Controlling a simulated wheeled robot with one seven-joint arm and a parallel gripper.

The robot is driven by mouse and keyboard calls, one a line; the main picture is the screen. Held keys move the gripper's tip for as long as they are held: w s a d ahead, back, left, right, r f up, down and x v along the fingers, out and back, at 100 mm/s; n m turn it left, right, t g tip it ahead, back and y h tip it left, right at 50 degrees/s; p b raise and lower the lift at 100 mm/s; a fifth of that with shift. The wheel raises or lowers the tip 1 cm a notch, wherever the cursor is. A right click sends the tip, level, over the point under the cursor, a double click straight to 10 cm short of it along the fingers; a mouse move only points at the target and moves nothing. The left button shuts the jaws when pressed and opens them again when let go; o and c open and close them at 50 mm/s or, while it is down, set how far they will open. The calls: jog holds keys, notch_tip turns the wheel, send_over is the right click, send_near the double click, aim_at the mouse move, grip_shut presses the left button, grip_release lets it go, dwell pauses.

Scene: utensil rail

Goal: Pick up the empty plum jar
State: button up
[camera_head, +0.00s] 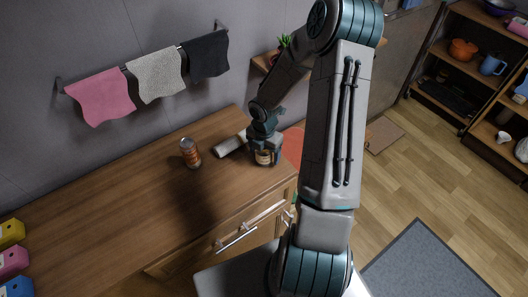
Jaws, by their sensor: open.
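A small jar (264,158) with a pale yellowish label stands on the wooden counter, near its right end. My gripper (265,150) points down over it, with its open fingers at the jar's upper part. The gripper hides the jar's top, and I cannot tell whether the fingers touch it. The jar's colour and contents are too small to make out.
A pale grey roll (231,143) lies between the can and my gripper. Towels (155,78) hang on the wall rail. Coloured boxes (12,260) sit at the lower left. The counter's middle is clear.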

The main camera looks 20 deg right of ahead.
jog(key=c, duration=1.1)
jog(key=shift+r, duration=0.15)
